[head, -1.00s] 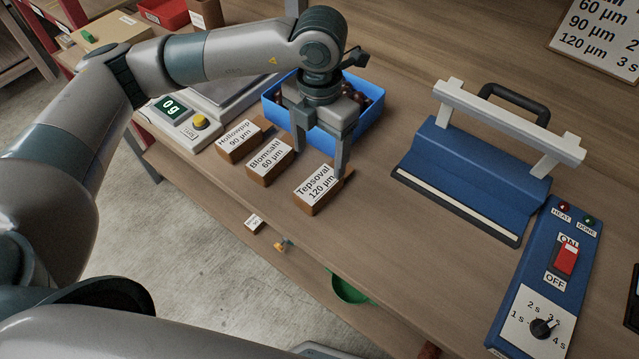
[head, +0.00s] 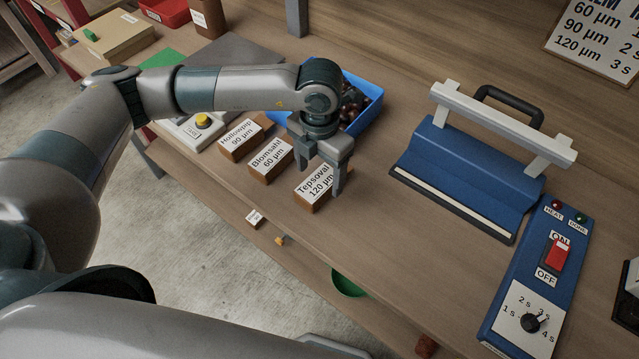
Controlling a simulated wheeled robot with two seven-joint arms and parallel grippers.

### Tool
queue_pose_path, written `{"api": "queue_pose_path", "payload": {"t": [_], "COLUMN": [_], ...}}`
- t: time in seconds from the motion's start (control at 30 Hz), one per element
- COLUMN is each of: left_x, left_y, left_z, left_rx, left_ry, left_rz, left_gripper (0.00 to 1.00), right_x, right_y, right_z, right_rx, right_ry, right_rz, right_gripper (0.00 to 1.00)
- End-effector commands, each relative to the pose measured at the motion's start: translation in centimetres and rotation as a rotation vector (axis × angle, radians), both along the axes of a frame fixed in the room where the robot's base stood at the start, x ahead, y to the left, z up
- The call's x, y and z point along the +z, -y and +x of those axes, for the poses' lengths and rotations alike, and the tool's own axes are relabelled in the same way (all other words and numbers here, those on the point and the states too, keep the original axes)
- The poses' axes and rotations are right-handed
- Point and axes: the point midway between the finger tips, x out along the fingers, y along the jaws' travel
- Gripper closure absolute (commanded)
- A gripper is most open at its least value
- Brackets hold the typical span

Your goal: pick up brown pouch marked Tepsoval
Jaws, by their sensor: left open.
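The brown pouch marked Tepsoval 120 µm (head: 312,189) lies on the wooden table near its front edge, rightmost of three labelled pouches. My left gripper (head: 321,178) is open and points down at this pouch. One finger shows at the pouch's right side and the other at its back left. Whether the fingers touch it I cannot tell. The gripper hides part of the pouch's back. The pouch marked Blomsahl 60 µm (head: 270,162) and the pouch marked Hollowpip 90 µm (head: 240,138) lie to its left. My right gripper is not in view.
A blue bin of chestnuts (head: 369,116) stands just behind the gripper. A blue sealer with a white bar (head: 464,180) and its control box (head: 541,270) stand to the right. A scale (head: 195,132) is at left. Table between pouch and sealer is clear.

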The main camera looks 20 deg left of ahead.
Motion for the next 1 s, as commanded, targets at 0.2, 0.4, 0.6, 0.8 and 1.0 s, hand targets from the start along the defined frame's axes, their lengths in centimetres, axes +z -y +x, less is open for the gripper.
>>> {"api": "queue_pose_path", "payload": {"t": [0.2, 0.4, 0.6, 0.8, 1.0], "left_x": [-2.1, -4.0, -4.3, -4.2, -4.2], "left_y": [-0.1, -0.1, -0.1, -0.1, -0.1], "left_z": [0.1, 0.1, 0.2, 0.2, 0.2], "left_rx": [0.002, 0.001, 0.001, 0.001, 0.001], "left_ry": [-0.004, -0.002, -0.001, -0.001, -0.001], "left_rz": [0.002, 0.001, 0.0, 0.0, 0.0], "left_gripper": [0.3, 0.3, 0.3, 0.3, 0.56], "right_x": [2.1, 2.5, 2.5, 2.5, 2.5], "right_y": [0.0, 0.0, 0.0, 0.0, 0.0], "right_z": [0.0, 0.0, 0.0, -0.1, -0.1], "right_rx": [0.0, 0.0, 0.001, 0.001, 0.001], "right_ry": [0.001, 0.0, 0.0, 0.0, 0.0], "right_rz": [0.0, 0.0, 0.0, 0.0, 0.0], "right_gripper": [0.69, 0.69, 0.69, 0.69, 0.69]}}
